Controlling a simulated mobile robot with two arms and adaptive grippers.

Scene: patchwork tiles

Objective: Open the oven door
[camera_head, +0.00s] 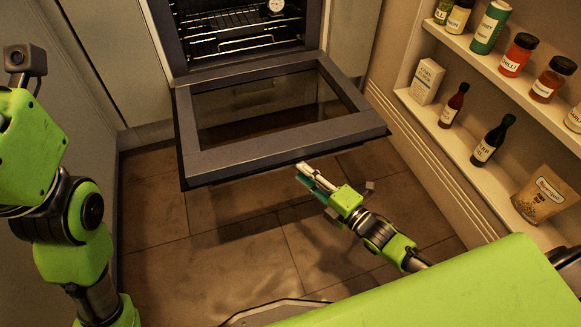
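The oven door (285,142) is folded down and lies close to level, with its dark frame around a glass pane. The oven (240,30) stands open behind it, its wire racks showing inside. My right gripper (309,177) is just in front of and below the door's front edge, right of its middle. Its fingers point toward the door; I cannot tell whether they touch it or how far apart they are. My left arm is at the left edge, and its fingers do not show.
Open shelves (470,70) on the right hold several spice jars and bottles, a white box (426,81) and a paper pouch (543,194). Pale cabinet fronts (115,60) flank the oven on the left. The brown tiled floor (240,250) in front of the door is clear.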

